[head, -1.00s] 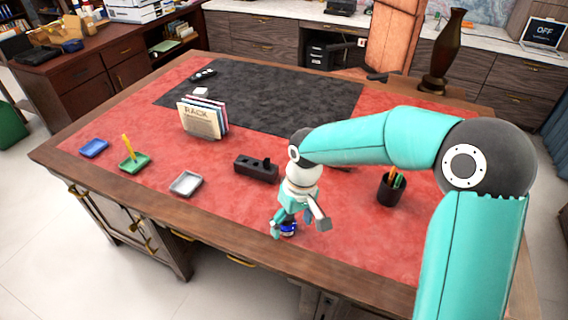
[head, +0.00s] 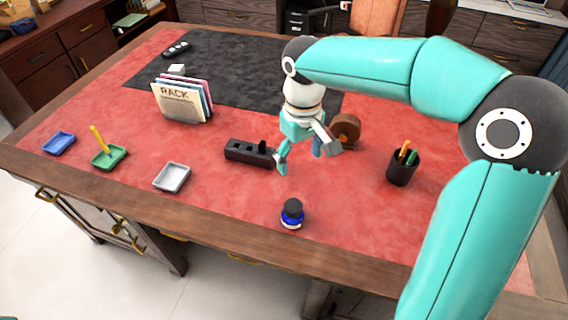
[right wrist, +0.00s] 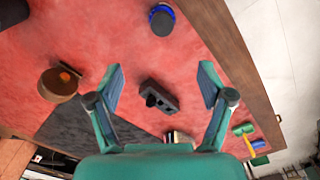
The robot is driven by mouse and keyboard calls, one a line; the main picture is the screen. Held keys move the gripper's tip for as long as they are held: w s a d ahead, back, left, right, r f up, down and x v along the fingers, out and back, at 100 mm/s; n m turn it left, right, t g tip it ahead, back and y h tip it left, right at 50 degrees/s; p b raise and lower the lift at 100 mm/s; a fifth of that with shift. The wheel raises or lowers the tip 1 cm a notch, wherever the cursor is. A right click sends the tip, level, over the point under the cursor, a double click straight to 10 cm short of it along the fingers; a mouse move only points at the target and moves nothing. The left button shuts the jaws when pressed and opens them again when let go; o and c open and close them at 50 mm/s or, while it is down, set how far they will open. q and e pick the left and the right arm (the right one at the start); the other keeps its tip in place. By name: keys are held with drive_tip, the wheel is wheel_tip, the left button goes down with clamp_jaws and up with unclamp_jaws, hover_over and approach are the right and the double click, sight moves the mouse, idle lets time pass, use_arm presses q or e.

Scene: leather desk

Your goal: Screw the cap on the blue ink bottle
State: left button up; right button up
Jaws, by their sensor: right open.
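The blue ink bottle (head: 291,219) stands upright near the front edge of the red desk top, with a black cap (head: 292,206) seated on its top. How tightly the cap is screwed cannot be told. In the right wrist view the ink bottle (right wrist: 165,11) shows at the top edge, its dark cap (right wrist: 162,24) towards me. My right gripper (head: 300,166) is open and empty, above the desk and behind the bottle, apart from it. Its two spread fingers also show in the right wrist view (right wrist: 160,88). My left gripper is not in view.
A black block holder (head: 250,151) stands left of my right gripper, and a brown round object (head: 347,128) behind it. A pen cup (head: 402,170) stands to the right. A grey tray (head: 171,178), green tray (head: 108,160), blue tray (head: 58,143) and file rack (head: 180,102) are at left.

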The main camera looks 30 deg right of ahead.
wheel_tip(320, 180, down, 2)
drive_tip(key=b, duration=0.2)
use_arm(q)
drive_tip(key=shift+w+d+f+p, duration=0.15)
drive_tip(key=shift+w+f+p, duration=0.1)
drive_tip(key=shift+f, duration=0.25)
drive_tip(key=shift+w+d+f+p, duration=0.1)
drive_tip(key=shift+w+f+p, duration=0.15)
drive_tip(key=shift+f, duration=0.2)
use_arm(e)
approach(293, 205)
wheel_tip(293, 205, down, 10)
drive_tip(key=shift+r, duration=0.25)
drive_tip(key=c, duration=1.2)
drive_tip(key=shift+c, duration=0.2)
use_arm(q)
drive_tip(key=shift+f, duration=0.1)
